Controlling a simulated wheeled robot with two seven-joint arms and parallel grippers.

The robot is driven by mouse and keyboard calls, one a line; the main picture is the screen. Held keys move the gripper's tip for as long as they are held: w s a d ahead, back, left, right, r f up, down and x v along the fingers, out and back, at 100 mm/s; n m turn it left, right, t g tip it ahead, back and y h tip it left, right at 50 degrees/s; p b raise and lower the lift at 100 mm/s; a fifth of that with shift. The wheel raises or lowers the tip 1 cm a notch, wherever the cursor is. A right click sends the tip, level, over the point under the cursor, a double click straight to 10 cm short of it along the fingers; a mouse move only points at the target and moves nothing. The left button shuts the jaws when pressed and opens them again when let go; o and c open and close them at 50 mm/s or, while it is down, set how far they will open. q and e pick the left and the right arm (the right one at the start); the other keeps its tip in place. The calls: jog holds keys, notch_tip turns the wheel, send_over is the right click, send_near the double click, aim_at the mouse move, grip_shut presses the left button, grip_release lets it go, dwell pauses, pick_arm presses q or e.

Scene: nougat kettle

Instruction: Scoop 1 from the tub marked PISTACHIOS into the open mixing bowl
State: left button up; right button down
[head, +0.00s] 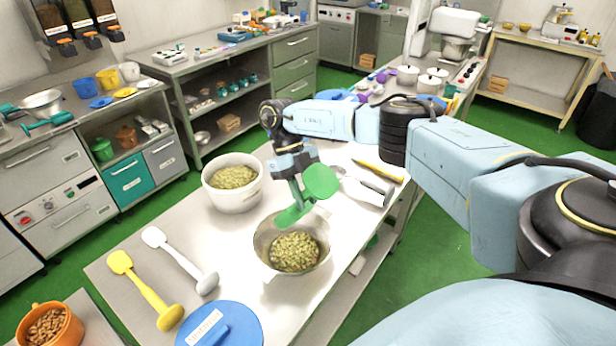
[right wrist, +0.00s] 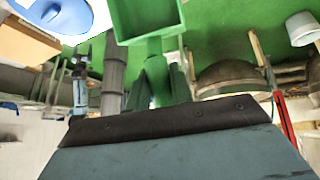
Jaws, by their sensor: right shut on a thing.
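A white tub (head: 219,199) holding green-brown pistachios (head: 233,177) stands on the steel table, with no readable mark on the side I see. A steel mixing bowl (head: 263,262) stands open in front and to its right, with a heap of similar nuts (head: 294,252) inside. My right gripper (head: 296,172) is shut on a green scoop (head: 294,216), whose head is over the far rim of the bowl. In the right wrist view the scoop (right wrist: 150,22) shows no nuts. I do not see my left gripper.
A blue lid (head: 240,312) with a white label lies at the table's front. Yellow (head: 145,288) and white (head: 180,260) long-handled tools lie left. A whisk-like tool (head: 370,192) and a yellow-handled tool (head: 378,170) lie behind the bowl. An orange pot of almonds (head: 62,335) stands lower left.

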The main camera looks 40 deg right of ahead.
jog(key=shift+r+t+p, duration=0.3)
jog(key=shift+r+t, duration=0.1)
jog(key=shift+r, duration=0.15)
jog(key=shift+t, duration=0.3)
jog(key=t, duration=0.1)
jog(key=r+t, duration=0.1)
jog(key=t, duration=0.1)
jog(key=shift+n+y, duration=0.3)
jog(key=shift+r+t, duration=0.15)
jog(key=shift+t, duration=0.45)
jog(key=shift+s+d+r+t+b, duration=0.1)
jog(key=shift+t+b, duration=0.3)
jog(key=shift+b, duration=0.15)
jog(key=t+b, duration=0.2)
jog(key=b, duration=0.1)
jog(key=r+t+b, duration=0.1)
jog(key=t+b, duration=0.1)
jog(key=shift+r+y+b, duration=0.1)
jog(key=shift+y+b, duration=0.3)
jog(key=shift+r+n+t+b, duration=0.3)
jog(key=shift+r+b, duration=0.05)
pick_arm(q)
notch_tip(320, 180, down, 6)
pick_arm(e)
jog(key=shift+r, duration=0.1)
